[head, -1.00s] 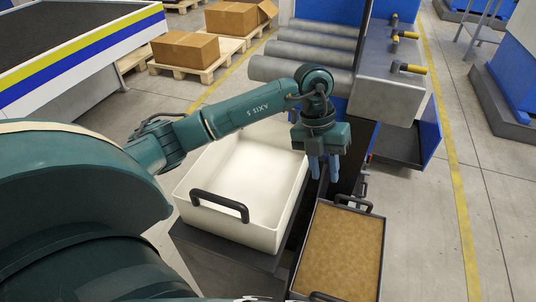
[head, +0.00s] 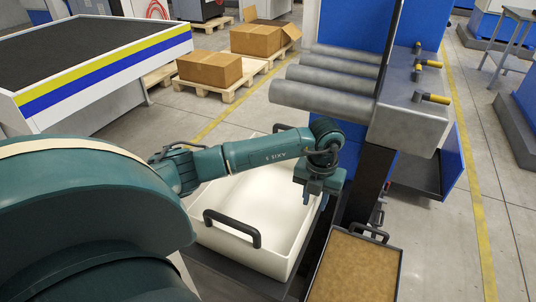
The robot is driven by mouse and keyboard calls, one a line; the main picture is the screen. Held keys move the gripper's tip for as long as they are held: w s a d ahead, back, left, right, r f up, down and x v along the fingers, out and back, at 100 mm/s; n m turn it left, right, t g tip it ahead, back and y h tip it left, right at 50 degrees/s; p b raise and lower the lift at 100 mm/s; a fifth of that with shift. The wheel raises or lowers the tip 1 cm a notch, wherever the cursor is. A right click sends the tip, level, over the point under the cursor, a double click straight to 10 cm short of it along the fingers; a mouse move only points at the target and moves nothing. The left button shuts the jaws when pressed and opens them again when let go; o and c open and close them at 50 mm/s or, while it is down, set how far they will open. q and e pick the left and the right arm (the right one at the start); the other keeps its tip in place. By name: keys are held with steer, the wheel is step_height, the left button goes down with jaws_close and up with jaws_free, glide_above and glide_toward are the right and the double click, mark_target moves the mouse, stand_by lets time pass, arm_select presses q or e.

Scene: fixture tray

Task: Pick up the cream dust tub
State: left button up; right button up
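The cream dust tub (head: 262,256) is a deep, open, cream-coloured box on a dark stand, left of centre in the head view. A black handle (head: 232,230) shows on its near wall. The inside that I can see looks empty. My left gripper (head: 322,202) is low at the tub's right side, pointing down. Its fingers are mostly hidden, so I cannot tell whether they are apart or touch the tub. My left forearm crosses over the far part of the tub and hides some of its rim. My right gripper is not in view.
A black-rimmed tray with a brown surface (head: 357,274) stands close on the right. A grey machine block with rollers (head: 322,98) and a dark post rise behind my gripper. Cardboard boxes (head: 209,69) lie on pallets further back. Floor is open at the right.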

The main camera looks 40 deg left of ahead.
arm_select(q)
steer(key=shift+f, duration=1.3)
steer(key=shift+c, duration=0.6)
jaws_close()
steer(key=shift+r, duration=0.15)
